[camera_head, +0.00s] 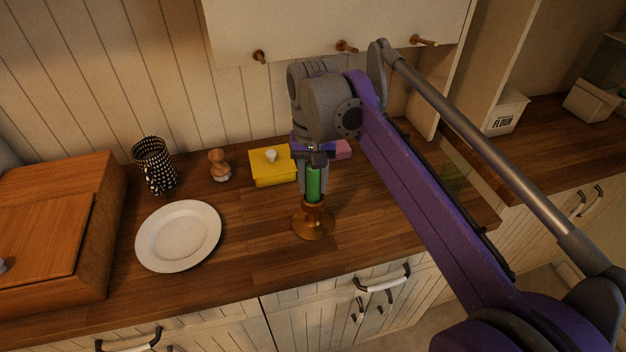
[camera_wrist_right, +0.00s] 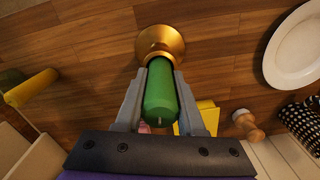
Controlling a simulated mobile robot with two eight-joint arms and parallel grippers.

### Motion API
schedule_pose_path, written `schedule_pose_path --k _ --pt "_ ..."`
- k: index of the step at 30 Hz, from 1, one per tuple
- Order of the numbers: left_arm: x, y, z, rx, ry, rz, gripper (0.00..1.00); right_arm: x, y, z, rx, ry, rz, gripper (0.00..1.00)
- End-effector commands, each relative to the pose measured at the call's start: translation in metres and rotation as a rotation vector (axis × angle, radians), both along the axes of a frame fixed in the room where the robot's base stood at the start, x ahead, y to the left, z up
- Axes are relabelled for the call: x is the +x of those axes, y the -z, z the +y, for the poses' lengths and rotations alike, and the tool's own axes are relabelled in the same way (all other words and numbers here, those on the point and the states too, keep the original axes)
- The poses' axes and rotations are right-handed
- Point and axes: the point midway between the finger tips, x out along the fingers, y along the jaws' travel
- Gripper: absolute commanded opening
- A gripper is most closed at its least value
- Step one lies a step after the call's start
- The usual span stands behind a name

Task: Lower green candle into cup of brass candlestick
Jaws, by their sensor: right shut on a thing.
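The green candle (camera_head: 314,184) is upright between the fingers of my right gripper (camera_head: 313,182), which is shut on it. The brass candlestick (camera_head: 312,224) stands on the wooden counter directly below the candle. In the head view the candle's lower end meets the top of the candlestick's cup; I cannot tell how deep it sits. In the right wrist view the green candle (camera_wrist_right: 160,92) lies between the two grey fingers (camera_wrist_right: 160,100), and its far end is at the brass candlestick (camera_wrist_right: 160,43). My left gripper is not in view.
A white plate (camera_head: 179,236) lies left of the candlestick. A yellow box (camera_head: 272,174) stands behind it, with a wooden stamp-like object (camera_head: 219,165) and a patterned cup (camera_head: 155,165) further left. A wooden box (camera_head: 90,205) fills the counter's left end. Cabinets hang above.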

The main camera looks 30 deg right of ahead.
Motion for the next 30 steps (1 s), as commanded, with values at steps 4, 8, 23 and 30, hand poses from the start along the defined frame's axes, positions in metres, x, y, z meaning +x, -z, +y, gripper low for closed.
schedule_pose_path --k 4,8,23,30 --pt "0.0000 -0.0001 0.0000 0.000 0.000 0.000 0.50 0.0000 -0.0001 0.0000 0.000 0.000 0.000 0.00" --pt "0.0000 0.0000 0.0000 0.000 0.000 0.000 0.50 0.0000 -0.0001 0.0000 0.000 0.000 0.000 0.00" --pt "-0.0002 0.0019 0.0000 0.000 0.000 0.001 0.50 0.0000 0.0042 0.0000 0.000 0.000 0.000 0.00" --pt "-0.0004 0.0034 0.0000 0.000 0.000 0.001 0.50 0.0000 0.0079 0.0000 0.000 0.000 0.000 0.00"
